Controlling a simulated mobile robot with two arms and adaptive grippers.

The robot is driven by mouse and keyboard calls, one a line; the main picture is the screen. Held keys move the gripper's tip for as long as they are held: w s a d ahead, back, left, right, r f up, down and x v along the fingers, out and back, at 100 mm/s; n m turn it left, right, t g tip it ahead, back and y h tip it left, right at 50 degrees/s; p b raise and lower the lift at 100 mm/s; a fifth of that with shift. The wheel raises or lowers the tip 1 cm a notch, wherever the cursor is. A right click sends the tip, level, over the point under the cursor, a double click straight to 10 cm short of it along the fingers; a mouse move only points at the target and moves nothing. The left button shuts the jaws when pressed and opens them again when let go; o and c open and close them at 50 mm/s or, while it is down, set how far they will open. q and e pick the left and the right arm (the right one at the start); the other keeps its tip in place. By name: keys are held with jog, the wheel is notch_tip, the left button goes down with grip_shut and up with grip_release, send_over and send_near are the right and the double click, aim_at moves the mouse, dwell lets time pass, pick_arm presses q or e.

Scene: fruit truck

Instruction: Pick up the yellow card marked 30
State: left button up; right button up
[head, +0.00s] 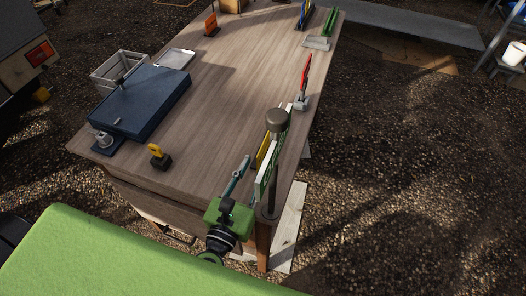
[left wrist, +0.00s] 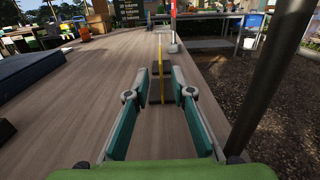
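A yellow card (head: 264,150) stands upright near the table's right edge in the head view, partly hidden by the white and green panel and the pole in front of it. In the left wrist view a thin yellow upright edge (left wrist: 160,48), seemingly this card edge-on, rises beyond my fingers with a dark block at its foot. I cannot read a 30 on it. My left gripper (head: 243,163) is low over the table's near right corner, on the near left side of the card. Its teal fingers are apart in the left wrist view (left wrist: 160,88), with nothing clearly held. My right gripper is not seen.
A dark pole (head: 273,165) with a round top stands close right of my left gripper. A red card (head: 305,73) stands farther along that edge. A small yellow piece on a black base (head: 158,155) and a dark blue box (head: 143,103) are left. The table's middle (head: 215,110) is clear.

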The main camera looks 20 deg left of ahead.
aim_at(257, 161)
pick_arm(q)
jog(key=shift+w+d+r, duration=0.1)
jog(key=shift+w, duration=1.1)
jog(key=shift+w+p, duration=0.35)
jog(key=w+p, duration=0.1)
jog(key=w, duration=0.2)
jog(key=shift+w, duration=0.2)
jog(key=shift+w+d+f, duration=0.1)
jog(key=shift+w+f, duration=0.1)
jog(key=shift+w, duration=0.35)
grip_shut()
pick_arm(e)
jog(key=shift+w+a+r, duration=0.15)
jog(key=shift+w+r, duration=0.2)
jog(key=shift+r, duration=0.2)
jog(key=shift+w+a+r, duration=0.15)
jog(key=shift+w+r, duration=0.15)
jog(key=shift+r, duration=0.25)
